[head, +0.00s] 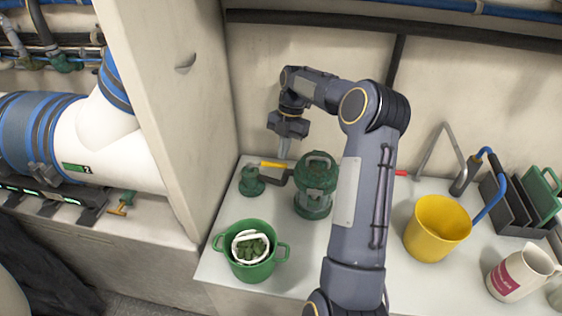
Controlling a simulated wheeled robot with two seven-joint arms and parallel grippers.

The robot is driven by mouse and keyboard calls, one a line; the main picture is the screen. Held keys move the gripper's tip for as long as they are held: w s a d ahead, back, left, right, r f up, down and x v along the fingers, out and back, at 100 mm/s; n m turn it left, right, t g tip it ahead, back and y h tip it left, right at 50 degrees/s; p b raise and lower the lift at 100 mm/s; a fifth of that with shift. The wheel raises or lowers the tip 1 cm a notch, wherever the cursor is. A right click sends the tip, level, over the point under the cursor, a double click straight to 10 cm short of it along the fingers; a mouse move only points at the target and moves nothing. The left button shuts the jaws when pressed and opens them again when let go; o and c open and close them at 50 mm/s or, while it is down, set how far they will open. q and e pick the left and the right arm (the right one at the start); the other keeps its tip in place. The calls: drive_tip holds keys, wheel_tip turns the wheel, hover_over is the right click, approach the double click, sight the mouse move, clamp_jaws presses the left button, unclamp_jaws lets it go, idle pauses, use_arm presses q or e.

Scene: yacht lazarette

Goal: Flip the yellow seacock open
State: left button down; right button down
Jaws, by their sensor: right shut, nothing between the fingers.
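The yellow seacock has a yellow lever (273,165) lying roughly level above a green valve body (251,183), on the white counter by the partition. My right gripper (284,152) points down, shut and empty, just above and behind the yellow lever near its right end. I cannot tell whether the fingertips touch the lever. My right arm reaches over the counter and hides part of its middle. My left gripper is out of view.
A green lantern-like canister (316,188) stands right of the seacock. A green pot (251,268) is in front. A red handle end (401,173) shows behind my arm. A yellow bucket (437,228), a white jug (520,273) and a dark rack (515,205) stand at right.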

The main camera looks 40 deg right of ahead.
drive_tip(key=v, duration=0.3)
drive_tip(key=shift+a+r, duration=0.15)
drive_tip(key=shift+r, duration=0.05)
idle(0.3)
drive_tip(key=shift+a+r, duration=0.15)
drive_tip(key=s+a+r+m+t+p, duration=0.1)
drive_tip(key=s+a+r+m+t, duration=0.2)
drive_tip(key=s+a+r+m, duration=0.75)
drive_tip(key=s+a+f+m+t+p, duration=0.1)
drive_tip(key=s+a+f+m+t, duration=0.2)
drive_tip(key=s+a+m, duration=1)
drive_tip(key=shift+s+f+t+y+p, duration=0.2)
drive_tip(key=shift+s+t+y+p, duration=0.15)
drive_tip(key=shift+s, duration=0.8)
drive_tip(key=shift+a, duration=0.1)
